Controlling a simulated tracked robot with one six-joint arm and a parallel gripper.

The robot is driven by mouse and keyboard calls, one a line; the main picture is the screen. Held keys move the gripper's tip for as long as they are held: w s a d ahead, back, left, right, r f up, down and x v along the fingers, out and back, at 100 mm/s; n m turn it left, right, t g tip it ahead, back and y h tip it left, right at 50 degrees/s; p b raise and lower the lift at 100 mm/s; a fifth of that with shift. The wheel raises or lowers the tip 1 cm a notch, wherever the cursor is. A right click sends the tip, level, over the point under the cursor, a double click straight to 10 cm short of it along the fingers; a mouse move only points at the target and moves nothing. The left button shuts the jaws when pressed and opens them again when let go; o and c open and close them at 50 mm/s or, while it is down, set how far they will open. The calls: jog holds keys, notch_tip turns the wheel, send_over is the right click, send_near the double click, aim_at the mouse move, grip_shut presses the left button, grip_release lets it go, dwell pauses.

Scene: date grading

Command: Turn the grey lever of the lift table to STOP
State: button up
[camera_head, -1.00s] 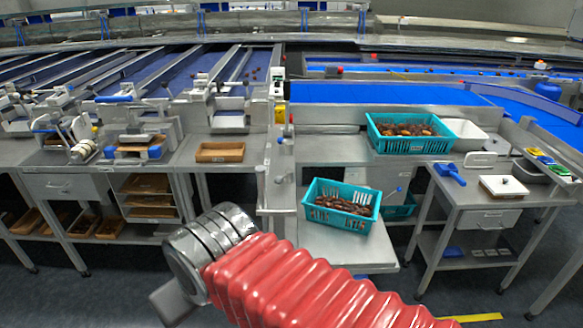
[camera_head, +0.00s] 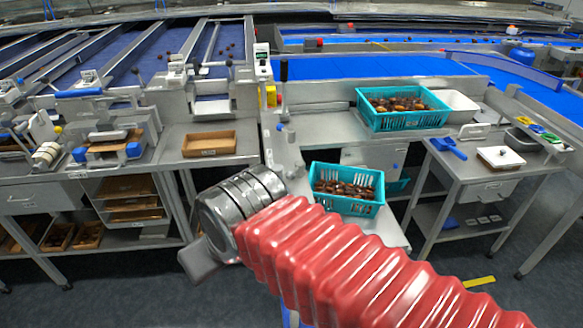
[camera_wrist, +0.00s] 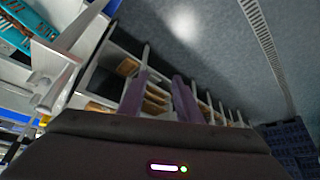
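The lift table is the low grey platform (camera_head: 395,236) at centre right, with a teal crate (camera_head: 345,209) of dates on it. A grey column stands at its left, with small grey fittings (camera_head: 290,136) and an upright dark-topped handle (camera_head: 284,72). I cannot tell which fitting is the grey lever, and no STOP mark is readable. My gripper's grey end (camera_head: 198,262) is in front of the benches, left of and nearer than the lift table. In the wrist view my gripper (camera_wrist: 161,76) has its two purple fingers apart with nothing between them.
Another teal crate (camera_head: 400,123) of dates stands on the bench behind. A wooden tray (camera_head: 209,148) sits on the left bench. A side table (camera_head: 470,190) at right carries a blue scoop (camera_head: 447,147) and a white scale (camera_head: 501,156). Floor is clear in front.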

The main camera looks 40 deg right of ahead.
jog(key=shift+o, duration=0.5)
jog(key=shift+o, duration=0.6)
jog(key=shift+w+r, duration=0.1)
notch_tip(320, 180, up, 8)
jog(key=n+g, duration=0.3)
jog(key=n, duration=1.2)
send_over(291, 172)
jog(key=s, duration=0.3)
jog(key=shift+w+a+f, duration=0.2)
jog(key=shift+a, duration=0.05)
jog(key=x, duration=1.3)
jog(key=shift+s+d+f, duration=0.15)
jog(key=shift+d+f, duration=0.15)
jog(key=shift+f, duration=0.1)
jog(key=shift+c, duration=0.2)
